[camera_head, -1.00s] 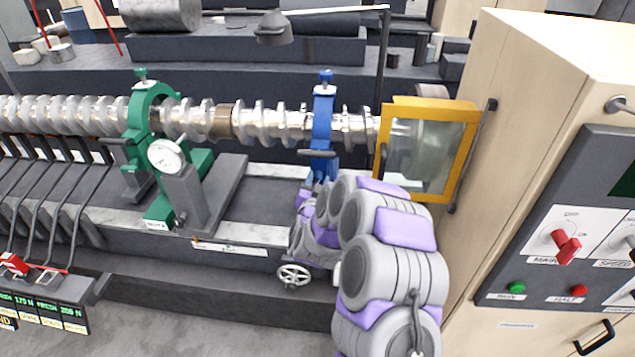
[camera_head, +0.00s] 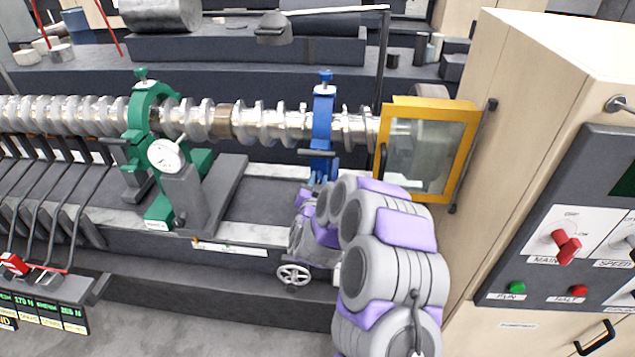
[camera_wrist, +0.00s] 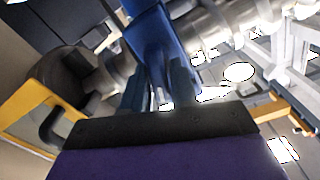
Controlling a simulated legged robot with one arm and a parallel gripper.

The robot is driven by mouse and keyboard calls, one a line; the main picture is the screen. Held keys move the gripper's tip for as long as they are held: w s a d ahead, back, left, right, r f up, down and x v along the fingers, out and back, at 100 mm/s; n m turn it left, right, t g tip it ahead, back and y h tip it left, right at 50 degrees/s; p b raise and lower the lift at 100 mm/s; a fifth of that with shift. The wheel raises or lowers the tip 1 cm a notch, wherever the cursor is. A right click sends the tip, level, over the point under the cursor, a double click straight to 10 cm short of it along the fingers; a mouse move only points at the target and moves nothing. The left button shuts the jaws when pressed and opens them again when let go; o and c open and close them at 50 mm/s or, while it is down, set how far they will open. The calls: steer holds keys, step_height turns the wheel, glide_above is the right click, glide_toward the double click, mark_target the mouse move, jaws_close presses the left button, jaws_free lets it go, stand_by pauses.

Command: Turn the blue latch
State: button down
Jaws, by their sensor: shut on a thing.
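The blue latch (camera_head: 322,120) is an upright blue clamp around the shiny shaft, with a knob on top and a dark bar handle (camera_head: 318,152) across its lower front. My arm reaches up from below, and my wrist is just under the clamp. In the wrist view the blue latch (camera_wrist: 160,35) rises ahead of my gripper (camera_wrist: 160,90), which is shut on its lower blue part. In the head view my wrist hides the fingertips and the exact contact.
A yellow-framed guard (camera_head: 429,150) stands close on the right, beside the beige cabinet (camera_head: 520,100). A small handwheel (camera_head: 293,275) is below my wrist.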

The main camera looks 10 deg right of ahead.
steer(key=m+b, duration=0.2)
steer(key=b, duration=0.1)
steer(key=m+b, duration=0.1)
steer(key=shift+d+f+m, duration=0.2)
steer(key=shift+f+m, duration=0.05)
steer(key=shift+m, duration=0.15)
steer(key=m+b, duration=0.3)
steer(key=b, duration=0.1)
steer(key=shift+f+m, duration=0.15)
steer(key=shift+m, duration=0.15)
steer(key=m+b, duration=0.4)
steer(key=shift+s+d+f, duration=0.1)
steer(key=shift+d+f, duration=0.05)
steer(key=shift+f, duration=0.1)
steer(key=shift+m+b, duration=1.1)
steer(key=shift+m, duration=0.2)
steer(key=c, duration=1.1)
jaws_free()
